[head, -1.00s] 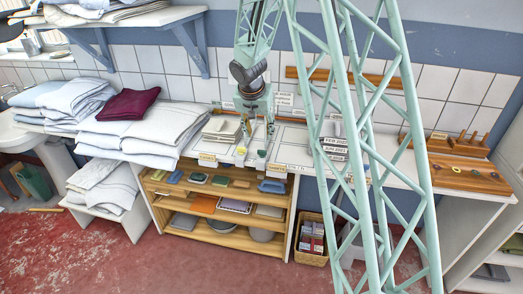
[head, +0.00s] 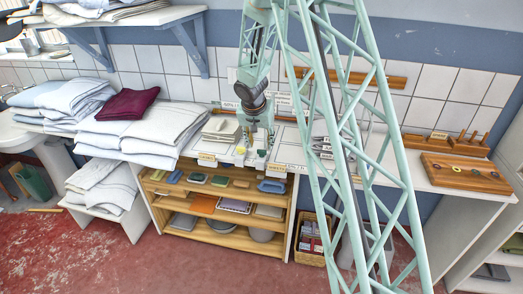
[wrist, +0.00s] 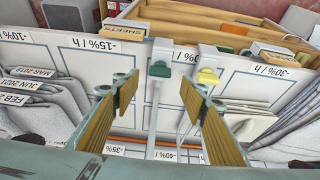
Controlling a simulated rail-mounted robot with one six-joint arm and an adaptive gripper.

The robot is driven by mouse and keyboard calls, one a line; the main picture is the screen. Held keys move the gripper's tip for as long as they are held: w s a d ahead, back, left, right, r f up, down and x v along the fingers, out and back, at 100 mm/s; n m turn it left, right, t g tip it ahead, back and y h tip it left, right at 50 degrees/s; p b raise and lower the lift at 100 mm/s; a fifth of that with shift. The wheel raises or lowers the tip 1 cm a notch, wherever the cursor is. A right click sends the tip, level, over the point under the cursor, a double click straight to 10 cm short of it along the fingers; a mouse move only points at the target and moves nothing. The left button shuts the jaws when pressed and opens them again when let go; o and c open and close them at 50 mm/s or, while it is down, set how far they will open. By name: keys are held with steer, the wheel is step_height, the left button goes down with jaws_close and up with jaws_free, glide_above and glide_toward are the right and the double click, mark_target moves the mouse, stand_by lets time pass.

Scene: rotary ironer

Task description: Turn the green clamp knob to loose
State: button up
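The green clamp knob (wrist: 159,70) shows in the wrist view at the front end of a pale lever, beyond my fingertips and roughly between their lines. A yellow knob (wrist: 207,77) on a similar lever is just to its right. In the head view the green knob (head: 261,153) is small, at the counter's front edge, with the yellow knob (head: 240,150) on its left. My gripper (wrist: 158,98) is open, its two padded fingers wide apart with nothing gripped. In the head view my gripper (head: 258,138) hangs just behind the knobs. Which way the knob is turned cannot be told.
Percentage labels mark the panel around the levers. Stacks of grey cloth flank it. Folded linen (head: 165,125) lies left on the counter, and a wooden peg board (head: 465,172) lies right. Below is an open wooden shelf (head: 225,215) with several small items.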

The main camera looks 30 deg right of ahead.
mark_target(262, 151)
steer(key=shift+x, duration=2.8)
steer(key=shift+c, duration=0.8)
steer(key=c, duration=0.7)
